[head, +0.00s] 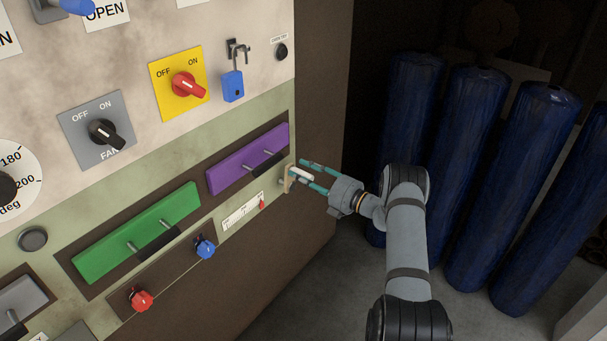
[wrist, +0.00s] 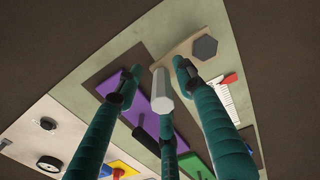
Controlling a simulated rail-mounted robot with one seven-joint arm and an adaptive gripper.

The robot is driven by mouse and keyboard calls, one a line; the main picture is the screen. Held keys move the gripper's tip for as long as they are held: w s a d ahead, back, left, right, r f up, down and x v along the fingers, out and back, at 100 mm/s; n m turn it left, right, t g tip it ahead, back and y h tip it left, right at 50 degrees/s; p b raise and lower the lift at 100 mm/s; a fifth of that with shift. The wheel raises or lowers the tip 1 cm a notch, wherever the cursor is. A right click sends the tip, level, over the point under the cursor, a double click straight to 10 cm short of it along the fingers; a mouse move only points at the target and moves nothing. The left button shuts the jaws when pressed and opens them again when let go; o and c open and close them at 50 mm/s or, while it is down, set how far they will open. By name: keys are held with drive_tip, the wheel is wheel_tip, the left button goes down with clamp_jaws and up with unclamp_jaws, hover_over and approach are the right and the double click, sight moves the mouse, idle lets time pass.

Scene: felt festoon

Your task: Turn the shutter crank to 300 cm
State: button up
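The shutter crank is a tan arm (head: 288,179) on the panel's right edge with a pale handle (head: 301,174) sticking out towards my gripper. In the wrist view the tan arm (wrist: 178,52) runs from a dark hexagonal hub (wrist: 205,47) to the pale handle (wrist: 162,90). A white scale (head: 242,212) with a red pointer (head: 262,204) lies below and left of the crank; the pointer is near its right end, and the numbers are unreadable. My gripper (head: 306,173) has teal fingers spread around the handle, with visible gaps; I see no firm contact.
Left of the crank are a purple slider (head: 240,160), a green slider (head: 130,232), and blue (head: 205,249) and red (head: 140,299) knobs. A blue padlock (head: 232,86) hangs above. Dark blue cylinders (head: 480,175) stand behind my arm at right.

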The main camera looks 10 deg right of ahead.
drive_tip(key=shift+s, duration=0.1)
drive_tip(key=v, duration=1.2)
drive_tip(key=shift+a, duration=0.1)
drive_tip(key=x, duration=1.2)
